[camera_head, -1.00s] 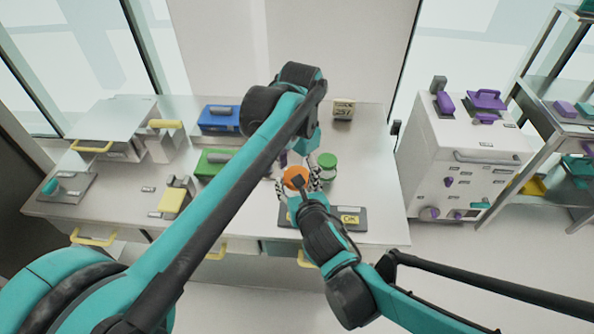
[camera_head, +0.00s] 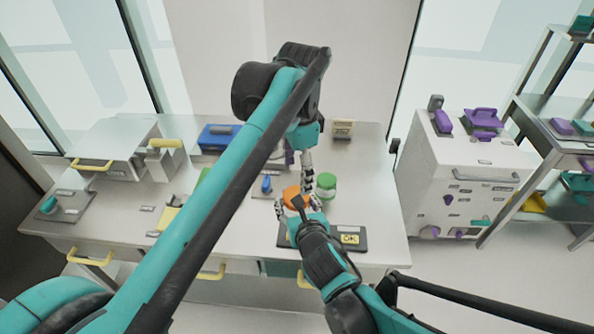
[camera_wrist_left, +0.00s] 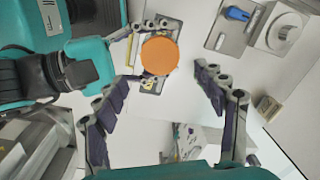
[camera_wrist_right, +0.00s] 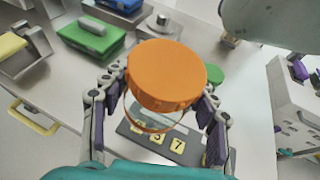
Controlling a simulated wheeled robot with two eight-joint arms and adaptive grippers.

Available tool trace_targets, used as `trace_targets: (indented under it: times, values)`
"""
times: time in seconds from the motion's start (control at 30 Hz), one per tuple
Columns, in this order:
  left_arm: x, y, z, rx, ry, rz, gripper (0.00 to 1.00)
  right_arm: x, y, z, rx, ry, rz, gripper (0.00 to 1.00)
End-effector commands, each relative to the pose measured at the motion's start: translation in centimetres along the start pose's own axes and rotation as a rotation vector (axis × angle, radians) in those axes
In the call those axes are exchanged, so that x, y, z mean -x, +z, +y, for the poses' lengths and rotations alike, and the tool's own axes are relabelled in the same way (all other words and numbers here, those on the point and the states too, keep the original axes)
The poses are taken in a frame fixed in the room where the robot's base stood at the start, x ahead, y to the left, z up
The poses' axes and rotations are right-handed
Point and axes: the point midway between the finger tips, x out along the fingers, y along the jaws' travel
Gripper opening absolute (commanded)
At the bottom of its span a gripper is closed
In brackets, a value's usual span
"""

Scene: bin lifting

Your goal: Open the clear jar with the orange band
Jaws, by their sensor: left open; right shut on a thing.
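The clear jar has a wide orange lid (camera_head: 291,196). The right wrist view shows the lid (camera_wrist_right: 167,74) from close by, with clear jar wall and an orange band (camera_wrist_right: 150,124) below it. My right gripper (camera_wrist_right: 156,118) is shut on the jar, with a finger on each side below the lid. The lid also shows in the left wrist view (camera_wrist_left: 160,56). My left gripper (camera_wrist_left: 165,95) is open and empty, above and apart from the lid; its fingers show in the head view (camera_head: 307,168). I cannot tell whether the jar's base touches anything.
A dark tray (camera_head: 366,238) with yellow number tiles lies under the jar. A green-lidded jar (camera_head: 327,183) stands close behind it. A blue box (camera_head: 216,137) and a press-like device (camera_wrist_left: 280,33) stand farther back.

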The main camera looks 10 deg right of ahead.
Motion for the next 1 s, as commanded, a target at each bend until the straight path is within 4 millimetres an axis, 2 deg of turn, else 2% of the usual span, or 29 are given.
trace_targets:
  times: [0.17,0.4,0.6,0.97,1.0]
  values:
    - [-0.5,0.0,0.0,-0.081,0.000,0.000,0.71,0.0,0.0,0.0,0.000,0.000,0.000,0.00]
    - [-4.3,0.0,0.0,-0.080,0.000,0.000,0.71,0.0,0.0,0.0,0.000,0.000,0.000,0.00]
    - [-6.7,0.0,0.0,-0.079,0.000,0.000,0.71,0.0,0.0,0.0,0.000,0.000,0.000,0.00]
    - [-7.5,0.0,0.0,-0.078,0.000,0.000,0.71,0.0,0.0,0.0,0.000,0.000,0.000,0.00]
    - [-7.5,0.0,0.0,-0.078,0.000,0.000,0.68,0.0,0.0,0.0,0.000,0.000,0.000,0.00]
